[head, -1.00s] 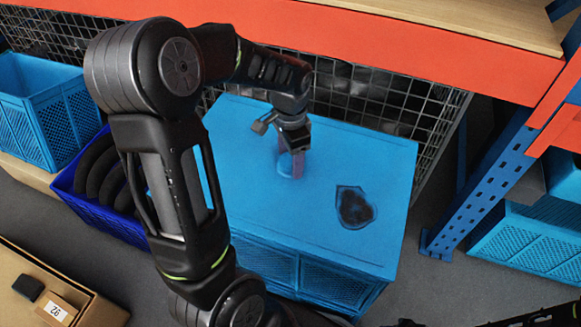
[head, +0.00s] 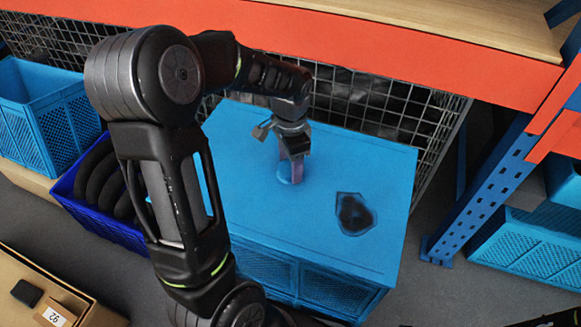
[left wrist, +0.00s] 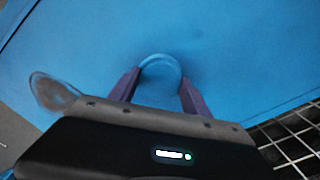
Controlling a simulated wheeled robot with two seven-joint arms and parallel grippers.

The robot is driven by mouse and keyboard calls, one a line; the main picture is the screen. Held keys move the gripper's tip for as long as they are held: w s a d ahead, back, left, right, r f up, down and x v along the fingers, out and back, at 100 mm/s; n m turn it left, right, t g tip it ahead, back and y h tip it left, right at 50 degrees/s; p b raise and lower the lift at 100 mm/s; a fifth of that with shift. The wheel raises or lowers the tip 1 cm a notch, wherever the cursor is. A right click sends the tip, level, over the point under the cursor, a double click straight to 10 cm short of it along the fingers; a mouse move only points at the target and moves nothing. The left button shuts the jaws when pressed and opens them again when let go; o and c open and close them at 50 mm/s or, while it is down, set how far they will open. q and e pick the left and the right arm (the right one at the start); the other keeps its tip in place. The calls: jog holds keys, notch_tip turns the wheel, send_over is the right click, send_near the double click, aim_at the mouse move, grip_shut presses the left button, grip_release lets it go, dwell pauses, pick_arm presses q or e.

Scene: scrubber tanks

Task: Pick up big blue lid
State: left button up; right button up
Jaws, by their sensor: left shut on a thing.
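The big blue lid (head: 365,160) lies flat over a large blue crate (head: 300,275) in the middle of the head view. It has a dark, irregular hole or patch (head: 354,213) toward its right side. My left gripper (head: 291,177) points down at the lid's middle, its purple fingers shut on the lid's small curved handle. In the left wrist view the fingers (left wrist: 161,80) stand on either side of the blue handle loop (left wrist: 160,60), and the lid (left wrist: 235,50) fills most of the view. My right gripper is not in view.
A wire mesh panel (head: 395,105) stands right behind the lid, under an orange shelf beam (head: 400,45). A dark blue crate with black rings (head: 88,215) is at left. A blue perforated post (head: 480,195) and blue bins (head: 530,245) are at right.

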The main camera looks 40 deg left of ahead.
pick_arm(q)
notch_tip(320, 180, up, 10)
jog(key=p, duration=0.2)
jog(key=shift+r+p, duration=1.1)
jog(key=shift+r, duration=0.05)
dwell(1.5)
jog(key=shift+r+p, duration=2.15)
jog(key=shift+r, duration=0.25)
jog(key=shift+w, duration=0.1)
